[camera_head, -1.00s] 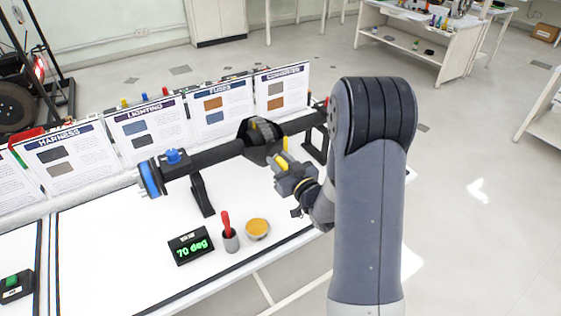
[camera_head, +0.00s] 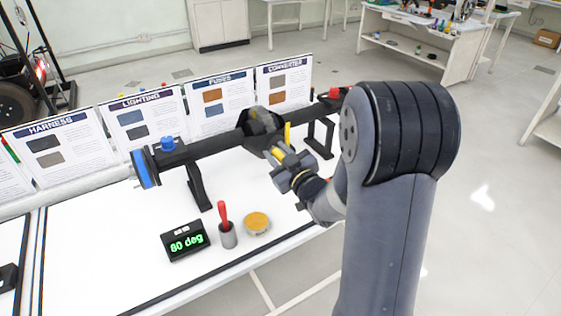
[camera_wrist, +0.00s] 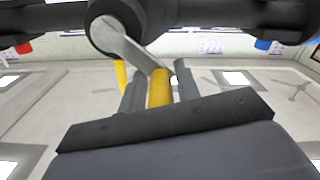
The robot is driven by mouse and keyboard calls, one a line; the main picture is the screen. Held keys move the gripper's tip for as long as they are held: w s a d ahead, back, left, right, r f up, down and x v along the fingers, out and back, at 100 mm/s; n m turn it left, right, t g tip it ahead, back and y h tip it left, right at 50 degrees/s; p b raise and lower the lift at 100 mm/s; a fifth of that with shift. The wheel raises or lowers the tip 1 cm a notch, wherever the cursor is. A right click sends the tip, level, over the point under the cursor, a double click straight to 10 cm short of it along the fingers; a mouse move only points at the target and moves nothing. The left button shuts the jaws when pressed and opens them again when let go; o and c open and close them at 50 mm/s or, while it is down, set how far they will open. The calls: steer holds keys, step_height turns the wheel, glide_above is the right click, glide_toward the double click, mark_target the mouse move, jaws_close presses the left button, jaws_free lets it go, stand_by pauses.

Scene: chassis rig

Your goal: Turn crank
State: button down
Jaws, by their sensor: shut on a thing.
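The crank has a grey metal arm (camera_wrist: 128,47) on a round dark hub (camera_wrist: 112,20) and a yellow handle (camera_wrist: 160,88). A small display (camera_head: 186,241) on the bench reads 80 deg in green. The far side of the hub is hidden.
Black stands (camera_head: 200,187) hold the tube. Labelled panels (camera_head: 220,105) line the back. The white bench front (camera_head: 110,250) is mostly clear.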

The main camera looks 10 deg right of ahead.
steer(key=shift+s+a+f+n+b, duration=0.2)
steer(key=shift+f+n+b, duration=0.1)
steer(key=shift+f, duration=0.2)
steer(key=c, duration=1.4)
jaws_free()
steer(key=shift+w, duration=0.1)
steer(key=shift+o, duration=0.5)
steer(key=shift+r, duration=0.15)
steer(key=b+v, duration=0.1)
steer(key=v, duration=0.9)
steer(key=shift+s, duration=0.4)
steer(key=shift+d, duration=0.1)
